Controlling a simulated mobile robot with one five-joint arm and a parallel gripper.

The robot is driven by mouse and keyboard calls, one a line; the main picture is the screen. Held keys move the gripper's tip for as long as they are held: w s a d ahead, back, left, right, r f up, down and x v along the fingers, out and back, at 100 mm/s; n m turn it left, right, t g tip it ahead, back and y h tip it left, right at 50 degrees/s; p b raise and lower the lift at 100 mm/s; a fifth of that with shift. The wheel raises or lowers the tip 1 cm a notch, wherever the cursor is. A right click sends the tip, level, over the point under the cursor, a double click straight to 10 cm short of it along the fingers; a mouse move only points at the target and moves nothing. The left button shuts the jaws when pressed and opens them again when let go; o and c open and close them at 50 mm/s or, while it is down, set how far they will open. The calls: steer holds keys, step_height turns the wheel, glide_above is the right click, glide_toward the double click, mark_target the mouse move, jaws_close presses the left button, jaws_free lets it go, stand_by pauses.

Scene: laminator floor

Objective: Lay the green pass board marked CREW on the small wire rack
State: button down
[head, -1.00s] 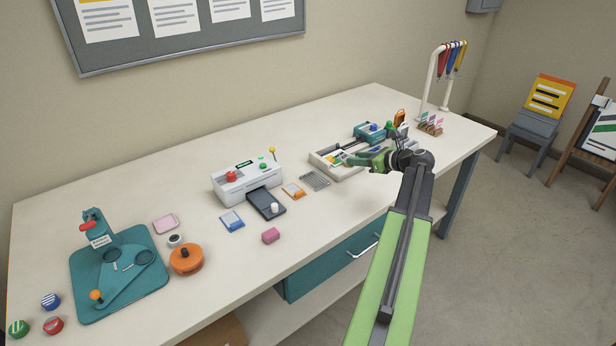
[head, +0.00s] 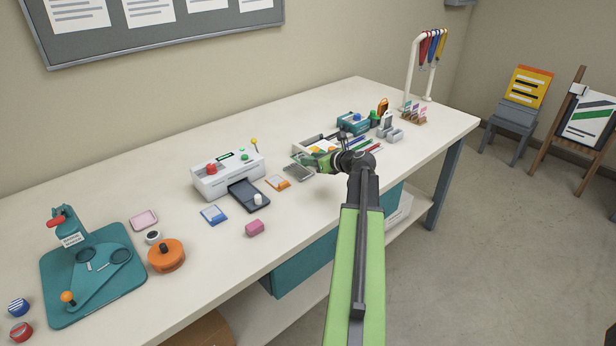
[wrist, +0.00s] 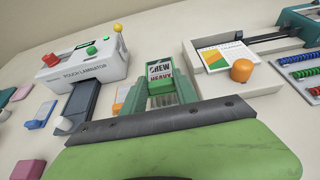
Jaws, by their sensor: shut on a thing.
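My gripper (head: 308,160) is shut on the green pass board; in the wrist view the board (wrist: 160,69) shows the word CREW between my gripper's green jaws (wrist: 168,93). The head view is too small to make out the board clearly at the jaw tips. The small wire rack (head: 298,173) lies on the table just below and in front of the jaws, partly hidden by them. In the wrist view only a few wires of the rack (wrist: 162,101) show between the jaws. The board appears above the rack; I cannot tell the gap.
The white laminator (head: 228,174) with its dark tray (head: 248,194) stands left of the rack. An orange-edged card (head: 278,183) lies close to the rack's left. A pink block (head: 255,228) lies nearer the front.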

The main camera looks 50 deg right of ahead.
mark_target(307, 176)
steer(key=x, duration=0.3)
steer(key=shift+s+a+f+b, duration=0.1)
steer(key=shift+f+b, duration=0.1)
steer(key=shift+b, duration=0.1)
step_height(307, 176, down, 4)
steer(key=b, duration=0.4)
steer(key=shift+f, duration=0.15)
steer(key=shift+r, duration=0.25)
steer(key=shift+f, duration=0.1)
steer(key=c, duration=1.4)
jaws_free()
steer(key=shift+f, duration=0.15)
steer(key=o, duration=0.5)
steer(key=shift+c, duration=0.2)
